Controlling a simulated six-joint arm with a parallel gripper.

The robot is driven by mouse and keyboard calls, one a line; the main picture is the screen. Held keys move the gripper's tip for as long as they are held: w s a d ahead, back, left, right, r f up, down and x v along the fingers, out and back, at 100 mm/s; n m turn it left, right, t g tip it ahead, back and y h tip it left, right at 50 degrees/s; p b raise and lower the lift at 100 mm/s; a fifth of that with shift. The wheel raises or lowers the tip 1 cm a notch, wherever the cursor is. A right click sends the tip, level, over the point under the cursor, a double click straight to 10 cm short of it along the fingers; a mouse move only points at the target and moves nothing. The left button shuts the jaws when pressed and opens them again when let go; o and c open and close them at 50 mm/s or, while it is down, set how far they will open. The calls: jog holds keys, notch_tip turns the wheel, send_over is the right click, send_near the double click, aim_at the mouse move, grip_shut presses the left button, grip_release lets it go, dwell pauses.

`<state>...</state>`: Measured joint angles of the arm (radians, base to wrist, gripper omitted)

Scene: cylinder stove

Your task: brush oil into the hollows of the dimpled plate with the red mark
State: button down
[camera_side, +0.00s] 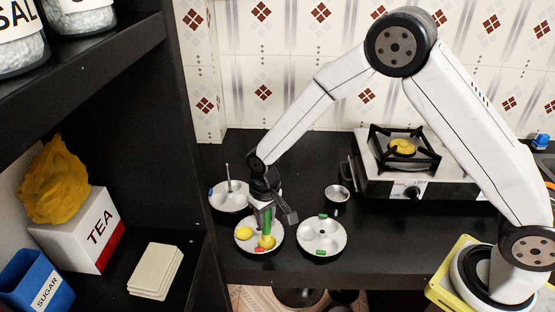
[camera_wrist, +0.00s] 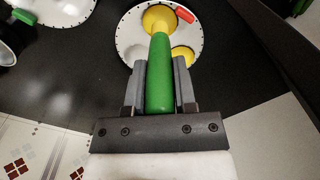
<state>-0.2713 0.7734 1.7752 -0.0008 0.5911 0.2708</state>
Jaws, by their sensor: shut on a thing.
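The dimpled plate with the red mark (camera_side: 240,246) lies on the dark counter, and it also shows at the top of the wrist view (camera_wrist: 128,42). Its red mark (camera_wrist: 185,15) is at the rim. One hollow shows yellow (camera_side: 244,233) in the side view. My gripper (camera_side: 266,207) is shut on the green handle of the brush (camera_wrist: 160,75), above this plate. The brush's lower end reaches a yellow round area (camera_wrist: 158,18) near the red mark; I cannot tell bristles from oil there. Another yellow hollow (camera_wrist: 183,55) is partly hidden by the gripper.
A plate with a green mark (camera_side: 321,249) lies to the right, one with a blue mark (camera_side: 216,203) behind left. A small metal cup (camera_side: 337,194) stands behind the green-marked plate. The stove (camera_side: 385,180) is at back right. A shelf unit (camera_side: 185,150) borders the left.

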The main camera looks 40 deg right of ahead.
jog(key=shift+r, duration=1.9)
jog(key=w+d, duration=0.4)
jog(key=w, duration=0.1)
jog(key=shift+w+d+r, duration=0.2)
jog(key=shift+r, duration=0.25)
jog(key=shift+f, duration=2.35)
jog(key=shift+f, duration=0.6)
jog(key=shift+s+d, duration=0.15)
jog(key=shift+s+d, duration=0.15)
jog(key=shift+s, duration=0.05)
